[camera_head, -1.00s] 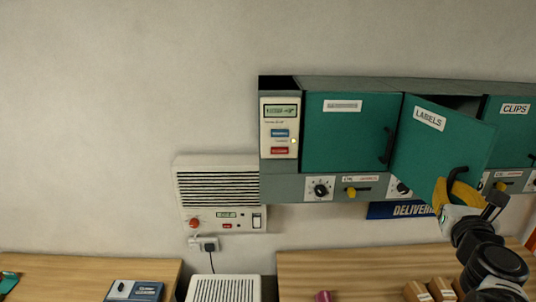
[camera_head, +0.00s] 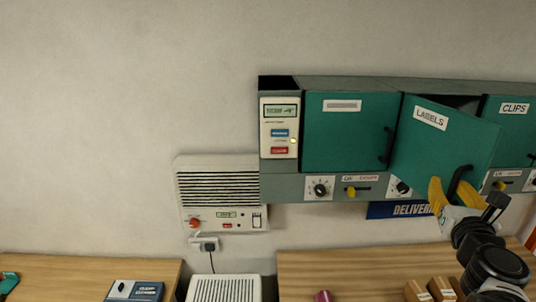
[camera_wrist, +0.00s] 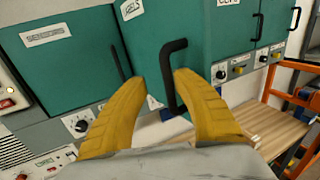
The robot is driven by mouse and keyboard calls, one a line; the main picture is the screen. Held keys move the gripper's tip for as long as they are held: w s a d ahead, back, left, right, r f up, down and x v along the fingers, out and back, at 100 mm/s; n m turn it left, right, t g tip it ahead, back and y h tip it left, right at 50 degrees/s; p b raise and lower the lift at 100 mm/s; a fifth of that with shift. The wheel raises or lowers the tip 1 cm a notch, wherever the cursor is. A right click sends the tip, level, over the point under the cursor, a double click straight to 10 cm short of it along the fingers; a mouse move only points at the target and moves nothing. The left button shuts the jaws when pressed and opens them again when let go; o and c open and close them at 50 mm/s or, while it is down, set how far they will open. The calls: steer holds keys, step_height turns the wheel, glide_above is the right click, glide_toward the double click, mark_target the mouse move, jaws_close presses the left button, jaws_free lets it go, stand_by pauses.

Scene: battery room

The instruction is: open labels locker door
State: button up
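The teal labels locker door (camera_head: 428,150) stands partly open, its right edge swung out from the cabinet and a dark gap showing above it. Its black handle (camera_head: 456,180) is near the lower right corner of the door. My gripper (camera_head: 456,188) is at this handle with its yellow fingers spread. In the wrist view, the door (camera_wrist: 155,30) is ahead and its black handle (camera_wrist: 168,80) stands between the open fingers, close to the right fingertip. Whether that finger touches the handle is unclear.
A shut teal door (camera_head: 345,135) is left of the labels door, and the clips door (camera_head: 512,125) is right. Knobs and levers line the strip below. A wooden counter (camera_head: 370,285) with small boxes (camera_head: 430,290) lies beneath. An orange frame (camera_wrist: 285,105) stands at the right.

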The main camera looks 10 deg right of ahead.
steer(key=v, duration=1.1)
steer(key=shift+s+a, duration=0.2)
steer(key=shift+s, duration=0.15)
steer(key=w+a+f+n+g+y+b, duration=0.1)
steer(key=w+a+f+n+y+b, duration=0.15)
steer(key=a+f+n+b, duration=0.6)
steer(key=w+a+f+n+g+y+b, duration=0.1)
steer(key=a+f+n+y+b, duration=0.5)
steer(key=f, duration=0.5)
steer(key=w+a+f+n+g+y+b, duration=0.1)
steer(key=w+a+f+n+b, duration=0.1)
steer(key=a+f+n+b, duration=0.5)
steer(key=s+a+f+n+g+h+b, duration=0.1)
steer(key=s+f+n+g+b, duration=0.2)
steer(key=f+n+b, duration=0.4)
steer(key=s+f+n+g+b, duration=0.2)
steer(key=f+n+b, duration=0.6)
steer(key=f+n, duration=0.4)
step_height(320, 180, down, 5)
steer(key=shift+s+a+f+n+g+h, duration=0.1)
steer(key=shift+s+a+n+g+h, duration=0.3)
steer(key=shift+g, duration=0.2)
steer(key=shift+d, duration=0.15)
